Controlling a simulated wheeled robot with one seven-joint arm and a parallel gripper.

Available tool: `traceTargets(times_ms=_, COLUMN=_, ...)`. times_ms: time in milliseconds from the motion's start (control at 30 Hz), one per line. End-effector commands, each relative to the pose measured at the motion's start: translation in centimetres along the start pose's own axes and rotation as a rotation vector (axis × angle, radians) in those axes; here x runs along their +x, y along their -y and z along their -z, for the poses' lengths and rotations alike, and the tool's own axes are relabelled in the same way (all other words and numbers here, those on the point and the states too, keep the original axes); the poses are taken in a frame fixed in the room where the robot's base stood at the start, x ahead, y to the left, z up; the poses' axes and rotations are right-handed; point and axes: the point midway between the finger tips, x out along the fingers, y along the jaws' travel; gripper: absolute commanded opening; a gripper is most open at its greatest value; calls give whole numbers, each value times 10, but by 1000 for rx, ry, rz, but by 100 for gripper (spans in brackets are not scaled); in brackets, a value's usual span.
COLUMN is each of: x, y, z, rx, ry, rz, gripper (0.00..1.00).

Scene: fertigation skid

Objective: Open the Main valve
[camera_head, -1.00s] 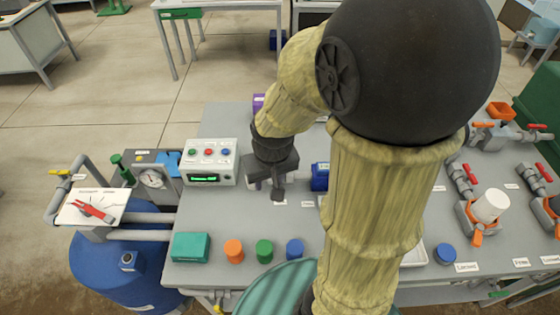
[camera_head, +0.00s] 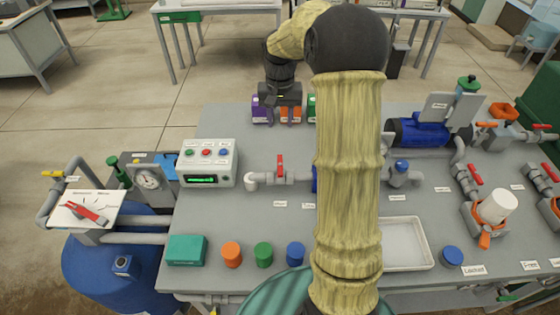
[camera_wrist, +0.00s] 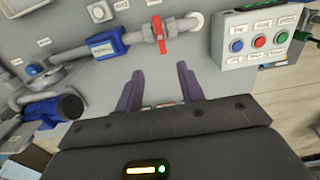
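A red-handled valve (camera_head: 281,167) sits on a grey pipe, right of the control box. I cannot read its label, so I cannot tell if it is the Main valve. Its handle lies across the pipe. It also shows in the wrist view (camera_wrist: 160,36), ahead of my fingers, beside a blue pipe fitting (camera_wrist: 110,42). My gripper (camera_head: 280,118) is behind the valve, near the small coloured boxes, touching no valve. In the wrist view my two fingers (camera_wrist: 160,88) are apart with nothing held between them. My arm hides part of the pipe.
The control box (camera_head: 208,163) with three buttons stands left of the valve. Purple (camera_head: 262,111) and orange boxes stand at the table's back edge. More red-handled valves (camera_head: 473,174) are at the right. A white tray (camera_head: 431,262) and several coloured caps lie in front.

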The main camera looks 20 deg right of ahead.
Motion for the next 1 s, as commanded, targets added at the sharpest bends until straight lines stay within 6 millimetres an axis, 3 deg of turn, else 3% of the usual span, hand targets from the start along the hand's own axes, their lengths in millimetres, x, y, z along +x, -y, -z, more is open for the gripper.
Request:
traceTargets(times_ms=167, x=3, y=0, z=0, rx=-1, ry=1, rz=0, gripper=38)
traceTargets(times_ms=367, x=23, y=0, z=-1, rx=-2, ry=3, rz=-1, gripper=38)
traceTargets(times_ms=1000, x=135, y=0, z=-1, rx=-2, ry=3, rz=-1, gripper=38)
